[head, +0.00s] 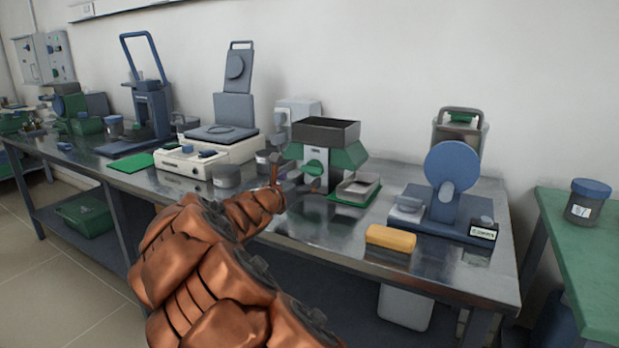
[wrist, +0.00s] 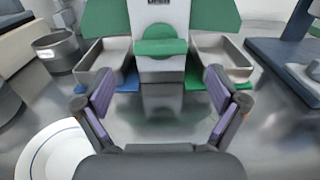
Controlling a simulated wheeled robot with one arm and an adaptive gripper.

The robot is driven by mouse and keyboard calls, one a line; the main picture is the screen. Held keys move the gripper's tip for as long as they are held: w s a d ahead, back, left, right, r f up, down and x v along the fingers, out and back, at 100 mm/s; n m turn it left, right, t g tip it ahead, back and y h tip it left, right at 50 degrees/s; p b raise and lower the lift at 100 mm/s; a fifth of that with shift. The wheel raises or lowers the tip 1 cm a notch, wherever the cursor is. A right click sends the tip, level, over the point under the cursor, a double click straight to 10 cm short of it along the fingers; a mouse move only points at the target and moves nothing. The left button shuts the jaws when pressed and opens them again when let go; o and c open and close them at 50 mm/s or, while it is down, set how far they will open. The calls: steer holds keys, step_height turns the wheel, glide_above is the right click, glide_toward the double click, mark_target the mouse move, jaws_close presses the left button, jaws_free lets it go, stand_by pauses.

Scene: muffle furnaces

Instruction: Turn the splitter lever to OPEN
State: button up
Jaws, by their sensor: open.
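The splitter (head: 325,133) stands on the metal bench in the head view, with a dark square hopper on top, green sloping sides and a pale front. Its lever appears to be the green rounded handle on the front, seen in the head view (head: 314,167) and at top centre in the wrist view (wrist: 160,47). Small lettering shows above it, cut by the wrist view's top edge. My gripper (wrist: 160,82) is open and empty, its purple-padded fingers apart, in front of and below the handle, not touching it. In the head view my arm partly hides the gripper.
Metal pans flank the splitter's front, left (wrist: 102,62) and right (wrist: 222,58). A round white dish (wrist: 55,150) lies lower left, a grey cup (wrist: 57,50) beyond it. A yellow block (head: 390,239) and blue-disc device (head: 452,180) stand to the right.

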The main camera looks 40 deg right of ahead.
mark_target(310, 173)
steer(key=x, duration=0.4)
steer(key=shift+f+b, duration=0.1)
steer(key=shift+b, duration=0.2)
steer(key=shift+w+d, duration=0.15)
steer(key=shift+d, duration=0.5)
steer(key=c, duration=1.1)
